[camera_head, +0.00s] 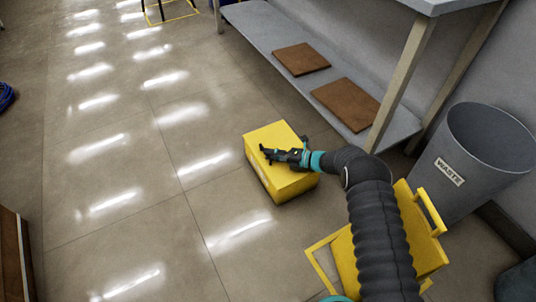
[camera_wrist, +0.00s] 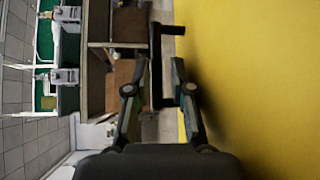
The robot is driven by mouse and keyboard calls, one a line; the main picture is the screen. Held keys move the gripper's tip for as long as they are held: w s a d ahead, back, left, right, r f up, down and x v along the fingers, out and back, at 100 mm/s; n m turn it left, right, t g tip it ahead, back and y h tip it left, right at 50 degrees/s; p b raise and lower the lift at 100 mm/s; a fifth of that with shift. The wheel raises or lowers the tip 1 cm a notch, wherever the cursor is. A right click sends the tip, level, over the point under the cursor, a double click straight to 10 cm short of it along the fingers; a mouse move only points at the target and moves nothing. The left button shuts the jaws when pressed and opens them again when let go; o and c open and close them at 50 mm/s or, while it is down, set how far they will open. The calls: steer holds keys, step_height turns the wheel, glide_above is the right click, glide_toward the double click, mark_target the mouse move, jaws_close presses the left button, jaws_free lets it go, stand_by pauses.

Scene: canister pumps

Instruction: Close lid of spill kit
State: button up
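The spill kit is a yellow box (camera_head: 268,139) on the floor, left of the shelf unit. Its top looks flat and covered, so the lid appears down; any small gap at the seam cannot be made out. My gripper (camera_head: 269,155) lies low across the box top, pointing left. In the wrist view a yellow face of the box (camera_wrist: 250,80) fills the right side. My gripper's fingers (camera_wrist: 160,72) are apart there, with a dark handle-like bar (camera_wrist: 156,50) between them. The right finger is clear of the bar; contact on the left cannot be told.
A grey shelf unit (camera_head: 256,29) with brown boards (camera_head: 346,102) stands behind the box. A grey waste bin (camera_head: 480,160) is at the right. The tiled floor (camera_head: 130,180) left of the box is clear. A blue coil (camera_head: 5,97) lies at the far left.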

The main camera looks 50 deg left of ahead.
steer(key=v, duration=1)
steer(key=shift+d, duration=0.25)
